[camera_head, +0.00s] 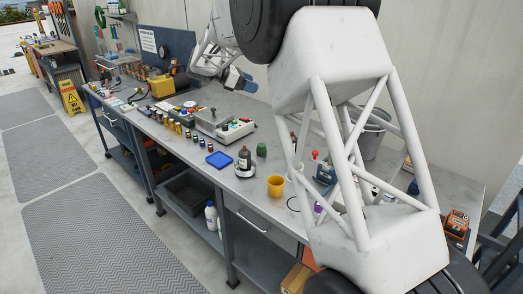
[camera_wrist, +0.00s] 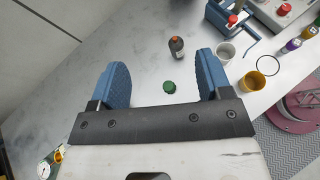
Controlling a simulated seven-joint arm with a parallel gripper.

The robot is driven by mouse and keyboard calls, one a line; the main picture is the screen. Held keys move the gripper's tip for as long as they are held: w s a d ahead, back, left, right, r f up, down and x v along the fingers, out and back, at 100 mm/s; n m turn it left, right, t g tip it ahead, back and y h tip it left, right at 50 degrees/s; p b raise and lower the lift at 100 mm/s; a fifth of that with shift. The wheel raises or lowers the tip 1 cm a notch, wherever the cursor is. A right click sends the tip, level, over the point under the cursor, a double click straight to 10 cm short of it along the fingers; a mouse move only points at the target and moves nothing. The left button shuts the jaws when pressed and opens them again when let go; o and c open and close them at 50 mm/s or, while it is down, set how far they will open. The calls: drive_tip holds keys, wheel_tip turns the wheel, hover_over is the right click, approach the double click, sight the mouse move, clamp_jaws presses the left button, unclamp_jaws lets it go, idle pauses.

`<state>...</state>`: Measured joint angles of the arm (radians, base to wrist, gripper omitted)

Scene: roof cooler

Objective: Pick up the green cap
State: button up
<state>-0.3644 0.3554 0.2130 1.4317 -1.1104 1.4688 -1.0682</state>
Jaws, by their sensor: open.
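The green cap (camera_wrist: 169,87) lies on the grey bench top in the wrist view, beyond my gripper (camera_wrist: 167,75) and between the lines of its two blue fingers. The fingers are wide apart with nothing between them, and the cap appears apart from them, on the surface below. My gripper (camera_head: 238,79) shows there high over the back of the bench, to the upper left of the cap, partly hidden by my arm.
In the wrist view a dark bottle (camera_wrist: 176,48) stands beyond the cap; a pale cup (camera_wrist: 226,52) and a yellow cup (camera_wrist: 252,82) are to the right. A blue tray (camera_head: 219,159) and a control box (camera_head: 222,125) are left of the cap. Bench around the cap is bare.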

drive_tip(key=w+a+f+n, duration=0.1)
drive_tip(key=w+a+f, duration=0.1)
drive_tip(key=w+a, duration=0.1)
approach(258, 148)
drive_tip(key=d+f, duration=0.1)
drive_tip(key=w+d, duration=0.1)
drive_tip(key=shift+d+f+h, duration=0.3)
drive_tip(key=shift+d+f, duration=0.1)
drive_tip(key=shift+d, duration=0.1)
drive_tip(key=shift+x, duration=1.2)
drive_tip(key=shift+f, duration=0.1)
drive_tip(key=shift+x, duration=2.55)
drive_tip(key=shift+c, duration=0.2)
